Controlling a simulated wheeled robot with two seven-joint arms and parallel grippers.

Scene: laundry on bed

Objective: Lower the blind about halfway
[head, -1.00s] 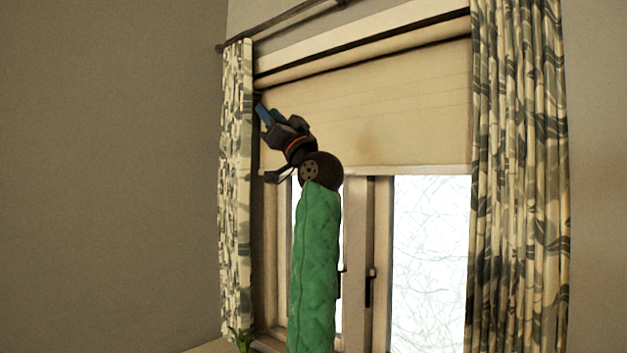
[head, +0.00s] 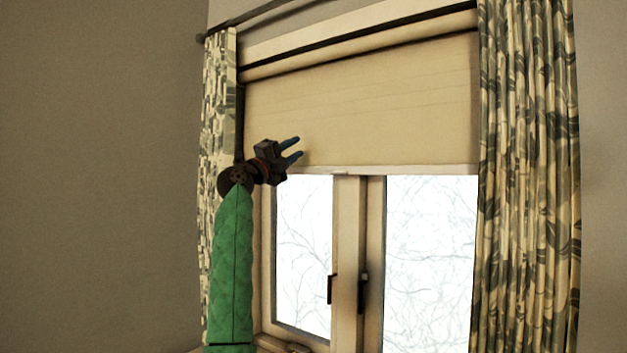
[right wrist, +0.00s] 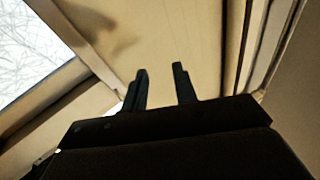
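The cream roller blind (head: 370,105) hangs from its roller at the top of the window and covers the upper part of the window. Its bottom bar (head: 400,169) runs across just above the bare panes. My right gripper (head: 298,148) is in front of the blind's lower left part, a little above the bottom bar, fingers pointing right. It is open and empty, with a gap between its two fingers. In the right wrist view both fingers (right wrist: 160,88) stand apart with the blind's cloth (right wrist: 165,40) behind them. I cannot tell if they touch it. My left gripper is not in view.
Patterned curtains hang at the left (head: 217,130) and right (head: 525,180) of the window. A window handle (head: 363,292) sits on the middle frame. A curtain rod (head: 265,15) runs above. The grey wall (head: 100,180) at left is bare.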

